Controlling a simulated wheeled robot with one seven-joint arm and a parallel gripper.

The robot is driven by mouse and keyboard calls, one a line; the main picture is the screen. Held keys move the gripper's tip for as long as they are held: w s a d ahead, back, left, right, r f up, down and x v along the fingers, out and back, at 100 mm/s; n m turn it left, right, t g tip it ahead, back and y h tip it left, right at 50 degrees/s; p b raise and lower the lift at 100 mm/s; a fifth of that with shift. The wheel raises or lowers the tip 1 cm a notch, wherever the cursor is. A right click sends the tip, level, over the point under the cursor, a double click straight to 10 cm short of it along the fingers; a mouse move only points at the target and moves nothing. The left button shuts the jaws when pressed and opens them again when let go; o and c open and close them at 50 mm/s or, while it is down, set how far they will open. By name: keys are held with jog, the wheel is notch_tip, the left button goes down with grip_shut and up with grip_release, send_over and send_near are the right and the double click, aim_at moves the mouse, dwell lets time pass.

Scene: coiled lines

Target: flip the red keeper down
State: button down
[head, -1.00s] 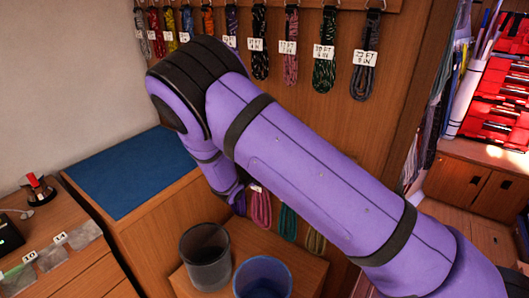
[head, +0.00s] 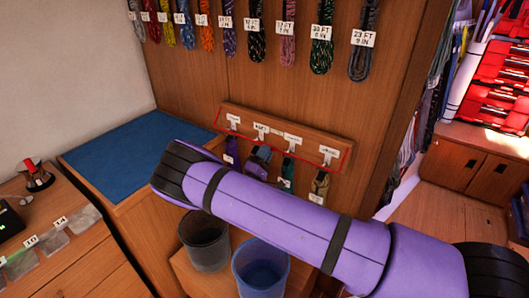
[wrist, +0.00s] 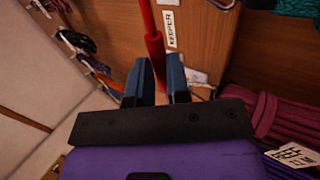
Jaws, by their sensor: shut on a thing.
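The red keeper (head: 345,160) is a thin red bar frame around the row of labelled pegs on a wooden rail (head: 285,132) in the head view. In the wrist view the red bar (wrist: 153,45) passes between the blue fingertips of my gripper (wrist: 156,80), beside a white "KEEPER" label (wrist: 170,29). My gripper is shut on the bar. In the head view my gripper (head: 260,160) is just below the rail, partly hidden by my purple arm. The middle of the bar is hard to make out there.
Hanging coils, one purple (head: 231,150), one teal (head: 287,172) and one olive (head: 319,185), flank my gripper. A crimson coil (wrist: 280,130) is close at right in the wrist view. Two bins, grey (head: 205,240) and blue (head: 261,268), stand below. The blue mat (head: 135,170) is clear.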

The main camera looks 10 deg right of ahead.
jog(key=shift+w+d+f, duration=0.1)
jog(key=shift+d+f, duration=0.15)
jog(key=shift+d, duration=0.15)
jog(key=c, duration=1.1)
grip_release()
jog(key=shift+w+d+f, duration=0.1)
jog(key=shift+w+f, duration=0.05)
jog(key=shift+w, duration=0.05)
jog(key=shift+a, duration=0.2)
jog(key=v, duration=1)
jog(key=shift+s+a+f, duration=0.15)
jog(key=shift+s+a, duration=0.05)
jog(key=shift+s, duration=0.1)
jog(key=shift+a, duration=0.1)
